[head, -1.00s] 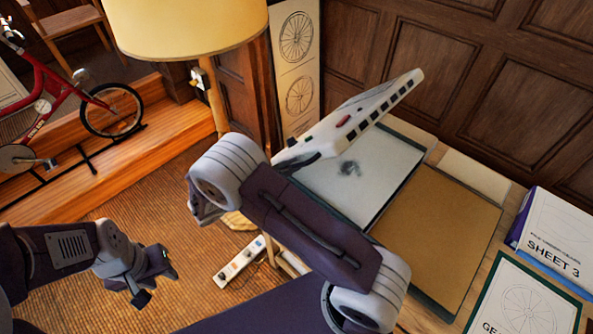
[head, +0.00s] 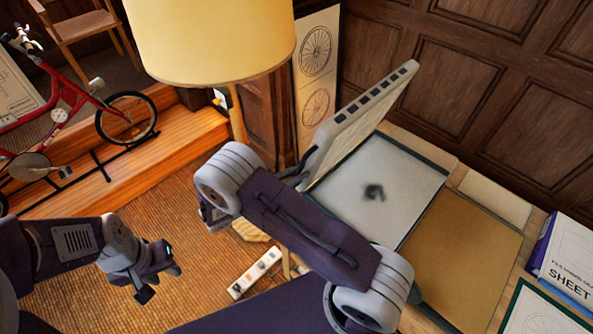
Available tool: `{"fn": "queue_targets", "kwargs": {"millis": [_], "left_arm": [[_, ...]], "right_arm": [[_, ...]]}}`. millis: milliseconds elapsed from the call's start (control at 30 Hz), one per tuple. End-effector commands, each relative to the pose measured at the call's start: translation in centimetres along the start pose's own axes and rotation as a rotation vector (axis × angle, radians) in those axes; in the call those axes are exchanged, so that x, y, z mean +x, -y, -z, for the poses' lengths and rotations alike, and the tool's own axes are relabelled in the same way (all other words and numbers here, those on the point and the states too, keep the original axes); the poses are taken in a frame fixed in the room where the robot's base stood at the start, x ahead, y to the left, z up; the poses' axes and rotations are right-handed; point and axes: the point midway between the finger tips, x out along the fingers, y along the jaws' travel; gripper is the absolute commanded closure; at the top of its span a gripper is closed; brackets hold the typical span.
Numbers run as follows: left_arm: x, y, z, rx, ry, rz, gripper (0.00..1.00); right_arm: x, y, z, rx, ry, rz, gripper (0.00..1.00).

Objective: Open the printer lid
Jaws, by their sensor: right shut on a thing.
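The printer's pale lid (head: 352,128) stands raised, tilted up along the left side of the flat grey glass bed (head: 405,168), with a row of dark slots along its upper edge. The bed is uncovered and has a dark smudge on it. My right arm crosses in front of the printer and hides part of it. My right gripper (head: 299,179) is mostly hidden behind that arm, at the lid's lower left edge, and is shut on the lid. My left gripper (head: 161,281) is open and empty over the woven floor mat, well left of the printer.
A tan board (head: 466,248) lies right of the bed. A floor lamp (head: 210,40) stands close behind the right arm. A power strip (head: 255,274) lies on the mat. Panelled wall closes off the back.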

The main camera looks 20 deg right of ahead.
Motion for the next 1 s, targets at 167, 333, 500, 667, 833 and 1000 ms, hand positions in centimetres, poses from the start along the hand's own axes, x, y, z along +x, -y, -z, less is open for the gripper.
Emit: {"fn": "queue_targets", "kwargs": {"millis": [167,333,500,667,833,1000], "left_arm": [[0.0,0.0,0.0,0.000,0.000,0.000,0.64],[0.0,0.0,0.0,0.000,0.000,0.000,0.64],[0.0,0.0,0.0,0.000,0.000,0.000,0.64],[0.0,0.0,0.0,0.000,0.000,0.000,0.64],[0.8,0.0,-0.1,0.000,0.000,0.000,0.64],[2.1,0.0,-0.2,0.000,0.000,0.000,0.64]], "right_arm": [[0.0,0.0,0.1,-0.002,-0.005,-0.001,1.00],[0.0,0.0,0.2,-0.002,-0.005,0.000,1.00],[0.0,0.0,0.1,-0.002,-0.004,0.000,0.66],[0.0,0.0,0.1,-0.002,-0.003,0.000,0.66],[-1.5,0.0,0.4,0.000,-0.005,-0.004,0.66],[-5.4,0.0,0.6,0.002,-0.007,-0.005,0.66]]}}
